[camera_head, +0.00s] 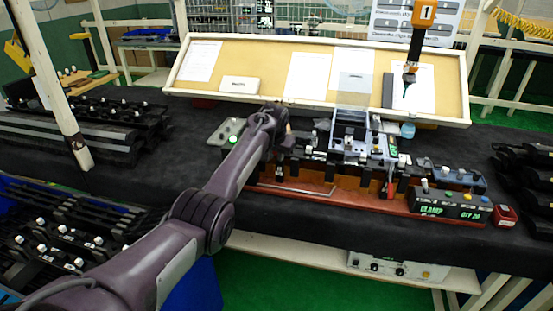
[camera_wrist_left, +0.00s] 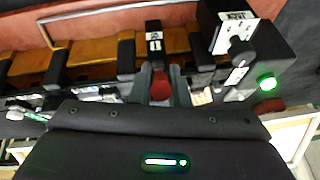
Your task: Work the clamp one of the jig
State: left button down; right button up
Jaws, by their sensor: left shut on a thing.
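The jig (camera_head: 330,196) is a long orange-red base with a row of dark clamps, on the black-covered table in the head view. My left gripper (camera_head: 283,143) is at its left end, with my arm partly hiding that area. In the left wrist view, the two grey fingers of my left gripper (camera_wrist_left: 162,88) are shut on a red handle tip (camera_wrist_left: 161,84). The handle belongs to a black clamp (camera_wrist_left: 154,45) with a white number label, which I take as clamp one. The fingers hide the handle's sides. My right gripper is not in view.
A display box (camera_head: 450,205) sits at the jig's right end. Black racks (camera_head: 80,130) stand at left. An orange tool (camera_head: 423,14) hangs above.

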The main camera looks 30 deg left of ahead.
pick_arm(q)
jog(key=shift+w+r+g+b, duration=0.2)
jog(key=shift+g+b, duration=0.3)
jog(key=shift+b, duration=0.05)
dwell(0.4)
jog(key=c, duration=1.4)
grip_release()
jog(key=shift+w+a, duration=0.1)
jog(key=shift+s+r, duration=0.2)
jog(key=shift+r, duration=0.5)
jog(key=shift+b+v, duration=0.4)
jog(key=shift+v, duration=2.8)
